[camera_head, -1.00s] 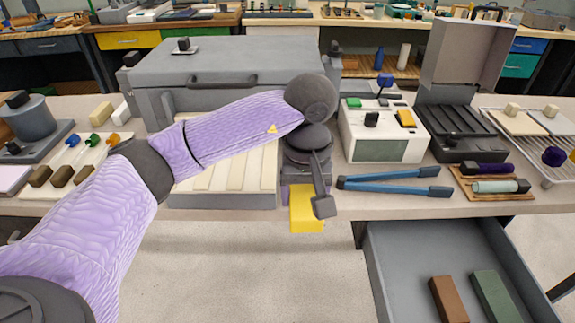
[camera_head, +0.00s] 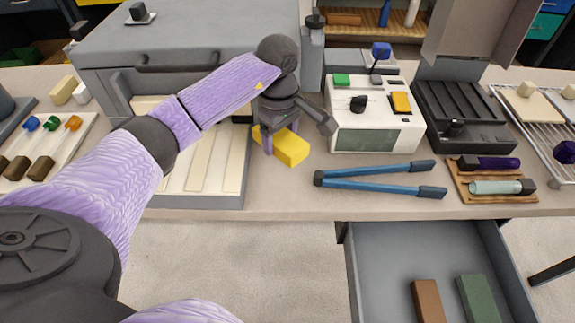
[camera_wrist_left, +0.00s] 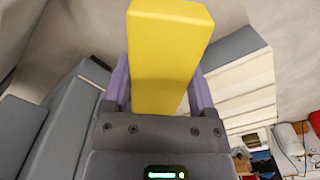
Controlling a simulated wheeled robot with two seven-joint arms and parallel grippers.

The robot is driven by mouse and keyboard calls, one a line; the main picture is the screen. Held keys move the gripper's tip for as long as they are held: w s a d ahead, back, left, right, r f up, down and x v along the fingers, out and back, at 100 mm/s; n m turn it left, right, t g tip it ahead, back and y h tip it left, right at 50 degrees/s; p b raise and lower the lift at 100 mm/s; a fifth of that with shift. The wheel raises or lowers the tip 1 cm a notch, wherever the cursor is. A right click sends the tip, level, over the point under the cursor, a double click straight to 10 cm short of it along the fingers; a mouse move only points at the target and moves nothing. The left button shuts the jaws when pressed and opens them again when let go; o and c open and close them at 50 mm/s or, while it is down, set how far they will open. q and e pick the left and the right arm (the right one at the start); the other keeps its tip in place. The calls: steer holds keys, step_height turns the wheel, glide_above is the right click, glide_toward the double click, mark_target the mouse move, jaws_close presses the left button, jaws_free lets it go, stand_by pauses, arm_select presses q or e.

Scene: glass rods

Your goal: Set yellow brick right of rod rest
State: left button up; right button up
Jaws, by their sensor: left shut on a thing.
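The yellow brick (camera_head: 291,151) is at the front of the worktable, just right of the grey tray with cream slats (camera_head: 215,201), which looks like the rod rest. My left gripper (camera_head: 279,139) points down and is shut on the brick. In the left wrist view the brick (camera_wrist_left: 170,55) sits between the purple fingers (camera_wrist_left: 160,88), with the slatted tray (camera_wrist_left: 235,47) beside it. I cannot tell whether the brick's underside touches the table. My right gripper is not in view.
Blue-handled tongs (camera_head: 375,187) lie right of the brick, and a white control box (camera_head: 365,138) stands behind them. A large grey box (camera_head: 190,55) stands behind the tray. An open drawer (camera_head: 385,255) holds a brown and a green block. Little bare table separates brick and tongs.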

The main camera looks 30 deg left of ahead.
mark_target(280, 171)
arm_select(q)
step_height(280, 171, down, 7)
steer(key=shift+s+f+b, duration=0.15)
steer(key=shift+f+b, duration=0.05)
steer(key=shift+b, duration=0.6)
steer(key=shift+r, duration=0.15)
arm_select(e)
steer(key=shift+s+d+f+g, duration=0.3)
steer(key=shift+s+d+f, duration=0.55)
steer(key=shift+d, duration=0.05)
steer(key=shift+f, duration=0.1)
arm_select(q)
steer(key=o, duration=1.3)
steer(key=shift+o, duration=0.2)
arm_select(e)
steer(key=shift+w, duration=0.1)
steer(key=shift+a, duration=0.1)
arm_select(q)
step_height(280, 171, up, 11)
steer(key=p, duration=0.3)
steer(key=shift+r, duration=0.5)
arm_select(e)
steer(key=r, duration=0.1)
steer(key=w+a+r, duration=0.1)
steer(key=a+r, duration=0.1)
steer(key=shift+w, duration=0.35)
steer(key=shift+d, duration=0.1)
